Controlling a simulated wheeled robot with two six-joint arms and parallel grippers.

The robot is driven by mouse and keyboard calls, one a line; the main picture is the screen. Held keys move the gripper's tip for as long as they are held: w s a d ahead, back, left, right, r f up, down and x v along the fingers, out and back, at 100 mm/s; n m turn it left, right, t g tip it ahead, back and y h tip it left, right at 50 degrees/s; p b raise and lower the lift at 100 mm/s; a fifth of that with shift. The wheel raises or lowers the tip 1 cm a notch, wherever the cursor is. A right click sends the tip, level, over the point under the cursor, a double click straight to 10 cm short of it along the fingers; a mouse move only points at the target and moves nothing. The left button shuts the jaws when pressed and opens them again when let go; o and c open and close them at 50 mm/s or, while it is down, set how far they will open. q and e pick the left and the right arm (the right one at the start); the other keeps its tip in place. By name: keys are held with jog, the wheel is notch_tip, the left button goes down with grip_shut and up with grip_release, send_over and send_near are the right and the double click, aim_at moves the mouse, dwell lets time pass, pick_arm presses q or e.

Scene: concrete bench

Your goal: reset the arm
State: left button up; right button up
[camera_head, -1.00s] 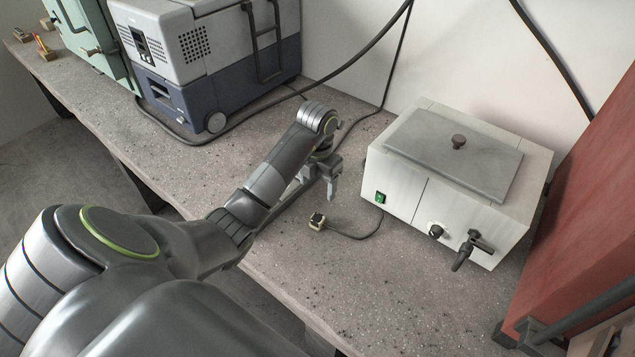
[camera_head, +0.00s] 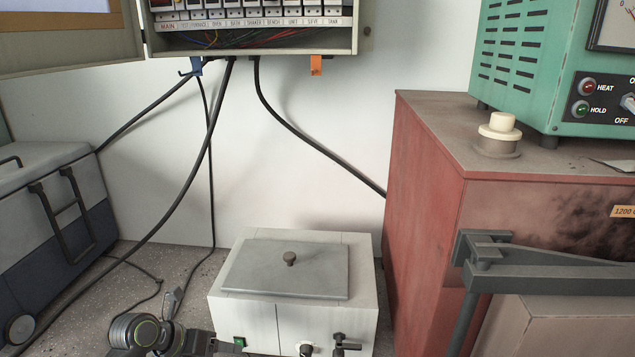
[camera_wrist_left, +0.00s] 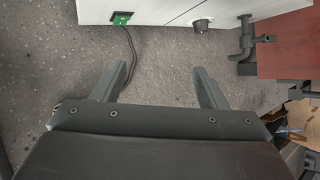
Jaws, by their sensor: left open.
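My left gripper (camera_head: 218,346) shows at the bottom of the head view, left of the white lidded bath (camera_head: 262,309), with my wrist (camera_head: 140,332) beside it. In the left wrist view the two fingers (camera_wrist_left: 160,72) are apart, with only bench surface between their tips. A dark cord (camera_wrist_left: 130,48) runs from near the green switch (camera_wrist_left: 121,18) on the bath down beside the left finger. Its far end is hidden by the gripper. My right gripper is in neither view.
A red furnace (camera_head: 428,220) with a grey latch bar (camera_head: 550,281) stands right, a green control box (camera_head: 520,65) on top. A grey-blue cool box (camera_head: 75,235) is left. Black cables (camera_head: 205,150) hang from an open breaker panel (camera_head: 250,38).

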pick_arm(q)
jog(key=s+d+r+n+t+h, duration=0.1)
jog(key=d+r+n+t+h, duration=0.35)
jog(key=r+t, duration=0.4)
jog(key=s+a+r+n+t+y, duration=0.2)
jog(key=a+r+n+t, duration=0.3)
jog(key=r+n+t, duration=0.15)
jog(key=s+a+f+n+g+y, duration=0.2)
jog(key=s+a+f+n+y, duration=0.15)
jog(key=a+n+y, duration=0.6)
jog(key=s+a+f+n+g+y, duration=0.2)
jog(key=s+a+n+y, duration=0.4)
jog(key=n, duration=0.6)
jog(key=s+d+f+n+g+h, duration=0.2)
jog(key=s+d+f+n+g, duration=0.15)
jog(key=s+f+g, duration=0.5)
jog(key=s+d+f+n+g+h, duration=0.2)
jog(key=s+d+f+g, duration=0.3)
jog(key=s, duration=0.6)
notch_tip(320, 180, down, 28)
jog(key=s+a+r+h, duration=0.1)
jog(key=a, duration=0.2)
jog(key=s+d+f+g, duration=0.1)
jog(key=s+d+f, duration=0.1)
jog(key=s+f, duration=1.2)
jog(key=shift+s+f, duration=0.4)
